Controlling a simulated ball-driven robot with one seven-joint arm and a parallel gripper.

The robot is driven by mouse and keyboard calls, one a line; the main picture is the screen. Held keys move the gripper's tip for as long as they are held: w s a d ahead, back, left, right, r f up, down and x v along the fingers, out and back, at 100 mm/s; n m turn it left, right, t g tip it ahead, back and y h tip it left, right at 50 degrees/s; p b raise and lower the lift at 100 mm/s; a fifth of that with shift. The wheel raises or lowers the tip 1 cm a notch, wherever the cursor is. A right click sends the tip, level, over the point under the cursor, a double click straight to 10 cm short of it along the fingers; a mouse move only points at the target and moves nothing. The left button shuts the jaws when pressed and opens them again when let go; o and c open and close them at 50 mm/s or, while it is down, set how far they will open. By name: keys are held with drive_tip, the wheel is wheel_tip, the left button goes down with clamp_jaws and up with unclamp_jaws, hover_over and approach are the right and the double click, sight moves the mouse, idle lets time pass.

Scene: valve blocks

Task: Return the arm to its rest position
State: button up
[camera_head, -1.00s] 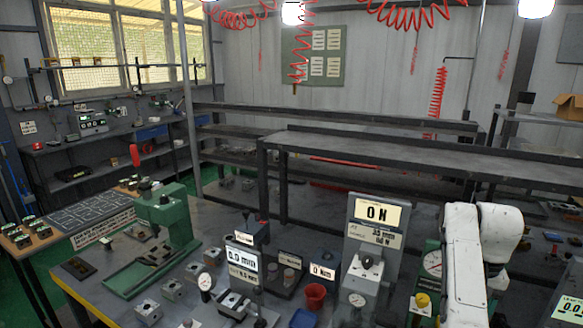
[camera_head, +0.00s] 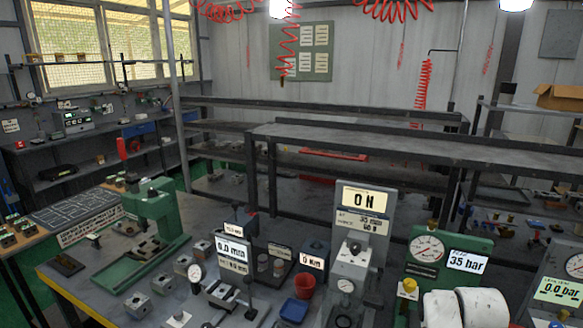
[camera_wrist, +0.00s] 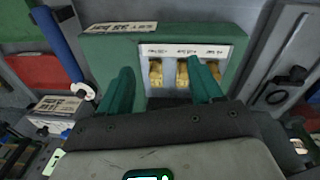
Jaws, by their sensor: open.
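My gripper (camera_wrist: 165,92) shows in the wrist view with two dark teal fingers set wide apart and nothing held between them. Beyond the fingers is a green block (camera_wrist: 110,52) with a white labelled strip and several brass fittings (camera_wrist: 188,72) in a row. The fingers overlap the block in the picture; I cannot tell whether they touch it. In the head view, my white arm (camera_head: 460,308) shows at the bottom right, in front of the green gauge panel (camera_head: 425,262) reading 35 bar. My gripper is out of sight there.
A grey stand reading 0 N (camera_head: 365,198), a red cup (camera_head: 304,286), a blue tray (camera_head: 294,311) and several metal blocks (camera_head: 137,305) crowd the bench. A green press (camera_head: 155,210) stands at left. Another gauge panel (camera_head: 560,285) stands at far right. A blue rod (camera_wrist: 52,35) shows in the wrist view.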

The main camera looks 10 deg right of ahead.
drive_tip(key=s+a+f, duration=0.2)
drive_tip(key=s, duration=0.2)
drive_tip(key=s+a+f+n+b, duration=0.1)
drive_tip(key=s+a+f, duration=0.1)
drive_tip(key=s+f, duration=0.1)
drive_tip(key=s+a+f+n, duration=0.1)
drive_tip(key=s+a+f, duration=0.1)
drive_tip(key=s, duration=0.3)
drive_tip(key=shift+f+b, duration=0.3)
drive_tip(key=shift+f, duration=0.25)
drive_tip(key=s+a+n, duration=0.1)
drive_tip(key=s+a, duration=0.3)
drive_tip(key=s, duration=0.2)
drive_tip(key=s+a+f+n+y+b, duration=0.1)
drive_tip(key=s+a, duration=0.2)
drive_tip(key=s, duration=0.4)
drive_tip(key=shift+a+f+t+b, duration=0.25)
drive_tip(key=shift+a+t+b, duration=0.05)
drive_tip(key=shift+a+t, duration=0.1)
drive_tip(key=shift+s, duration=0.1)
